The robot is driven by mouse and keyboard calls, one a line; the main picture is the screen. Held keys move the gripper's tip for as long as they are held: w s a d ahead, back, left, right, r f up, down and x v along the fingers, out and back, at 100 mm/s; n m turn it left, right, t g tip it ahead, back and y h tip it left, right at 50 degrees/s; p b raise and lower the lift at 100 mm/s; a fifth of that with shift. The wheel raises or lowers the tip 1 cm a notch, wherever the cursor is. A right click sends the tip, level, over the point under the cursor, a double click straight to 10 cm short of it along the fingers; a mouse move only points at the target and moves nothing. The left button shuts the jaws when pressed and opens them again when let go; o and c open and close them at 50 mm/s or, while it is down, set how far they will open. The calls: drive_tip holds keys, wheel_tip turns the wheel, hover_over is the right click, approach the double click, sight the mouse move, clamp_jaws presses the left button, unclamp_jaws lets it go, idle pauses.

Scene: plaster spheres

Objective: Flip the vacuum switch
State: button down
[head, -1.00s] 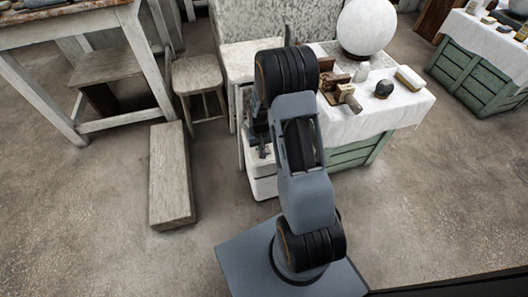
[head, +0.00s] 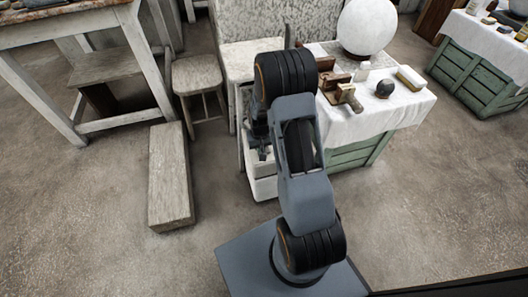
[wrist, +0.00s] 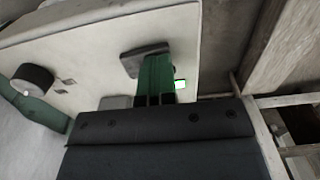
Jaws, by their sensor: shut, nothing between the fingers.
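The vacuum unit looks like a pale box; its light panel (wrist: 90,50) fills the upper left of the wrist view, and its white body (head: 263,187) shows below my arm in the head view. A dark grey switch paddle (wrist: 145,54) stands on the panel. My gripper (wrist: 152,66) is shut and empty, its green fingers reaching up to the paddle's lower edge. The tips seem to touch or overlap it; the exact contact is hidden. A small green light (wrist: 180,84) glows right of the fingers. In the head view my gripper (head: 262,153) is small and partly hidden.
A black round knob (wrist: 34,78) is on the panel's left. The cloth-covered table (head: 405,105) with a white sphere (head: 366,27) stands close right of my arm. A stool (head: 198,75) and a wooden block (head: 171,175) stand left. Floor at lower right is clear.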

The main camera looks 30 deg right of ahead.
drive_tip(key=shift+r+p, duration=2.8)
drive_tip(key=shift+r, duration=0.75)
drive_tip(key=shift+f, duration=0.1)
drive_tip(key=shift+s, duration=0.3)
drive_tip(key=s+a+r+n+t+p, duration=0.1)
drive_tip(key=s+a+r+p, duration=0.2)
drive_tip(key=r, duration=1.3)
drive_tip(key=s+a+r+t+p, duration=0.1)
drive_tip(key=s+a+r+p, duration=0.2)
drive_tip(key=s+r+p, duration=0.4)
drive_tip(key=s+a+r+n+t+p, duration=0.1)
drive_tip(key=s+a+r+p, duration=0.2)
drive_tip(key=r+p, duration=1.1)
wheel_tip(320, 180, up, 12)
drive_tip(key=s, duration=0.2)
drive_tip(key=shift+s+a+r+n+t+p, duration=0.15)
drive_tip(key=shift+s+a+n+t+p, duration=0.15)
